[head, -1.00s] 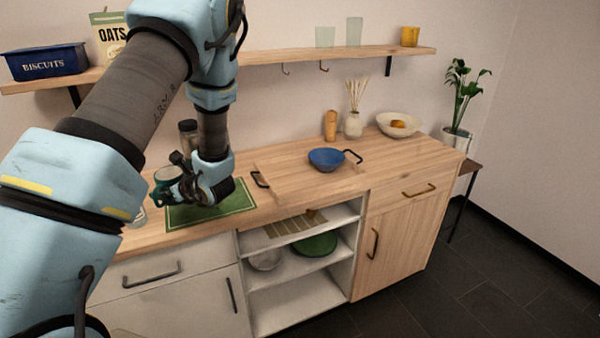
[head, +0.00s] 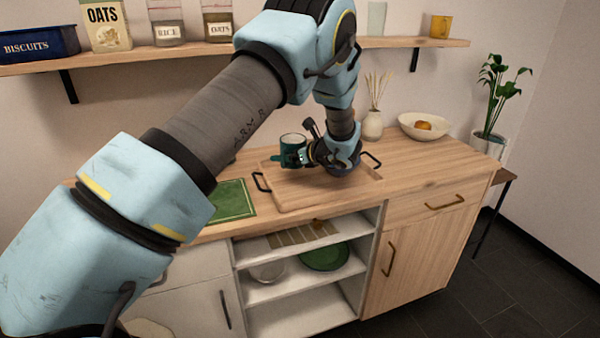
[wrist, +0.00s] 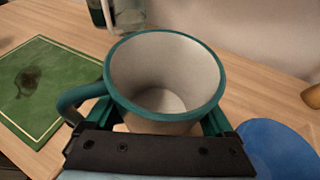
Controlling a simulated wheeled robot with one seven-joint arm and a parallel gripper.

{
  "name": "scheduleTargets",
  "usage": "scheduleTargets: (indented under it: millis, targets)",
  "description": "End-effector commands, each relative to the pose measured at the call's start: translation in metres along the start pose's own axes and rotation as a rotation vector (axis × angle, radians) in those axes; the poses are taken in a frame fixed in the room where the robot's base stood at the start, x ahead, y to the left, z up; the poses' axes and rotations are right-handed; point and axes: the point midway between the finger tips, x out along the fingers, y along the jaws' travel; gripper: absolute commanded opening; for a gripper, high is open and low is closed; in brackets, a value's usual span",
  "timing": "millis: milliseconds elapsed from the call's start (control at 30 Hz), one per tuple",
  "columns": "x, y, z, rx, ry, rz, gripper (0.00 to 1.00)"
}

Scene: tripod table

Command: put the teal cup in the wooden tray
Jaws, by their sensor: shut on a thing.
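The teal cup (head: 292,146) is upright and empty, with a white inside. It fills the middle of the wrist view (wrist: 165,80), its handle pointing left. My gripper (head: 300,158) is shut on the cup and holds it over the left part of the wooden tray in the head view. I cannot tell how high the cup is above the tray. The wooden tray (head: 285,198) lies on the counter with black handles at its two ends. A blue bowl (wrist: 275,150) is beside the cup at the right in the wrist view; my arm hides it in the head view.
A green mat (head: 234,200) lies left of the tray and has a dark spot in the wrist view. A vase with reeds (head: 373,124) and a cream bowl (head: 424,126) with an orange thing in it stand behind, to the right. A shelf (head: 410,43) runs above.

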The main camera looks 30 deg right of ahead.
Motion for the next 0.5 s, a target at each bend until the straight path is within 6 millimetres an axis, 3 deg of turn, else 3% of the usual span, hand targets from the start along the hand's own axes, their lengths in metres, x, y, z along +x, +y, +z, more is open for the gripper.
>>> scheduleTargets:
  millis: [500]
  targets:
    - [0.023,0.000,-0.055,-0.001,-0.001,0.000,0.15]
